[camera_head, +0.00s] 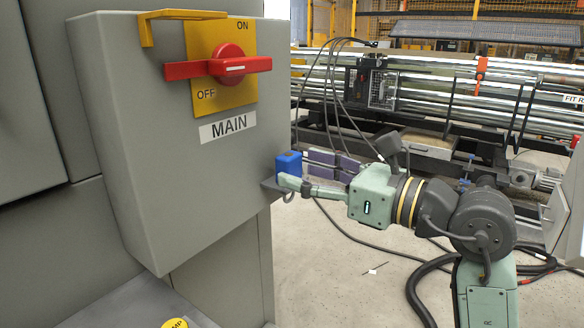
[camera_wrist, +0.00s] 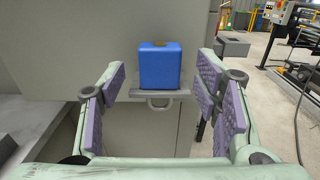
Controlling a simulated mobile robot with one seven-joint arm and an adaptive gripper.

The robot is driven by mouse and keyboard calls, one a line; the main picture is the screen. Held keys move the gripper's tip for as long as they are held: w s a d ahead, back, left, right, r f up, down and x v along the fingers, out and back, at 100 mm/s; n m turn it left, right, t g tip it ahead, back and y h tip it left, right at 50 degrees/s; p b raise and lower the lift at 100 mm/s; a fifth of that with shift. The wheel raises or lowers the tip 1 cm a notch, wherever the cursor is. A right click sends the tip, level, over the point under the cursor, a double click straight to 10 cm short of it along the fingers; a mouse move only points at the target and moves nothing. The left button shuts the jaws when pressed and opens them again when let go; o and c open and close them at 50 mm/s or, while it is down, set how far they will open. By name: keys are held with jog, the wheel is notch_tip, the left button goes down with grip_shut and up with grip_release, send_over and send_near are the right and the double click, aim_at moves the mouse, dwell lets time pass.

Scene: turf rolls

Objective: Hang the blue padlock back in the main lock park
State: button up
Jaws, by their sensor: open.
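The blue padlock (camera_head: 289,163) sits body-up on the main lock park (camera_head: 270,185), a small grey ledge on the side of the grey MAIN box. In the wrist view the padlock (camera_wrist: 160,66) stands upright on the ledge (camera_wrist: 130,94), with its shackle loop showing below the ledge (camera_wrist: 158,103). My gripper (camera_head: 298,170) is open at the padlock. In the wrist view its purple-padded fingers (camera_wrist: 161,78) are left and right of the padlock, with gaps on both sides and no contact visible. How the shackle passes through the ledge is hidden.
The MAIN box (camera_head: 180,150) carries a red rotary handle (camera_head: 222,67) on a yellow plate and a yellow bracket (camera_head: 175,16). Black cables (camera_head: 330,100) hang behind my gripper. Machinery with metal tubes (camera_head: 450,90) stands at the back. Floor at lower middle (camera_head: 330,285) is mostly clear.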

jog(key=v, duration=0.8)
jog(key=shift+d, duration=0.15)
jog(key=shift+s+d, duration=0.1)
jog(key=shift+s, duration=0.05)
